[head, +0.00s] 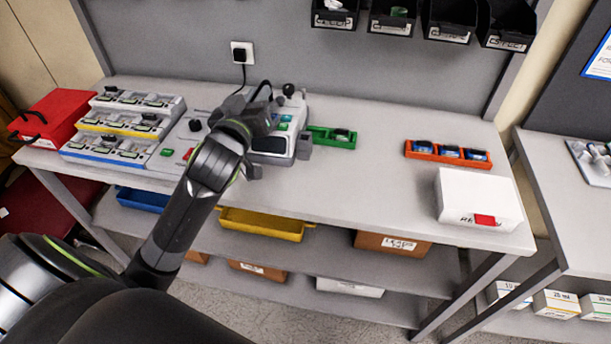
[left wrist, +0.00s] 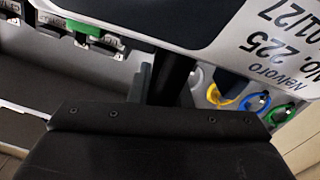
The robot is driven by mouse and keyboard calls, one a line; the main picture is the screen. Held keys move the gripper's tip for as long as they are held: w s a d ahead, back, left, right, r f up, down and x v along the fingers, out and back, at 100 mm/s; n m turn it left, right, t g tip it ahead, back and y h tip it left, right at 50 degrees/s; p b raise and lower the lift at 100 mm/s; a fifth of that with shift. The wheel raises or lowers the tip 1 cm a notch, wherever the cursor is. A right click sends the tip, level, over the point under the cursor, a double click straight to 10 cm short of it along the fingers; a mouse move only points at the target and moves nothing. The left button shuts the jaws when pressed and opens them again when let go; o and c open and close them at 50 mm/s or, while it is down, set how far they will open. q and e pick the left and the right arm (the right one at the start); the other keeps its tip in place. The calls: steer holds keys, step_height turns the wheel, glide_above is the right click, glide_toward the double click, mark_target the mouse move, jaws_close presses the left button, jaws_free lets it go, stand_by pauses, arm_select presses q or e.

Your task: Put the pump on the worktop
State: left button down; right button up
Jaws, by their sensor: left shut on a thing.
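The pump (head: 291,112) is a pale box with a dark screen and small coloured buttons, over the back left part of the worktop (head: 365,165). My left gripper (head: 262,122) is shut on it, and my wrist hides much of its left side. I cannot tell whether the pump's underside touches the worktop. In the left wrist view, a white surface with a printed label (left wrist: 270,35), apparently the pump, fills the top right, very close. The dark gripper body fills the bottom there. My right gripper is not in view.
A rack of small units (head: 125,125) and a red case (head: 52,117) stand at the left. A green tray (head: 333,138) is close right of the pump. An orange tray (head: 447,152) and a white box (head: 478,199) stand farther right. The worktop's middle is clear. Black bins (head: 393,17) hang above.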

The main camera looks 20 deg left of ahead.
arm_select(q)
steer(key=shift+d+r+p, duration=0.1)
steer(key=shift+r+p, duration=0.35)
steer(key=shift+p, duration=0.3)
steer(key=shift+f+p, duration=0.25)
steer(key=shift+p, duration=0.05)
steer(key=shift+m, duration=0.3)
step_height(320, 180, down, 5)
steer(key=shift+s+f, duration=0.1)
steer(key=shift+f, duration=2.4)
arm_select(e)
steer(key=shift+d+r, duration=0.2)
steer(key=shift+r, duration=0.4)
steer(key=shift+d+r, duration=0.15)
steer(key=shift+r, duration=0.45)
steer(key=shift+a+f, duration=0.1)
arm_select(q)
steer(key=c, duration=1.3)
jaws_free()
steer(key=shift+f, duration=0.1)
steer(key=shift+c, duration=0.2)
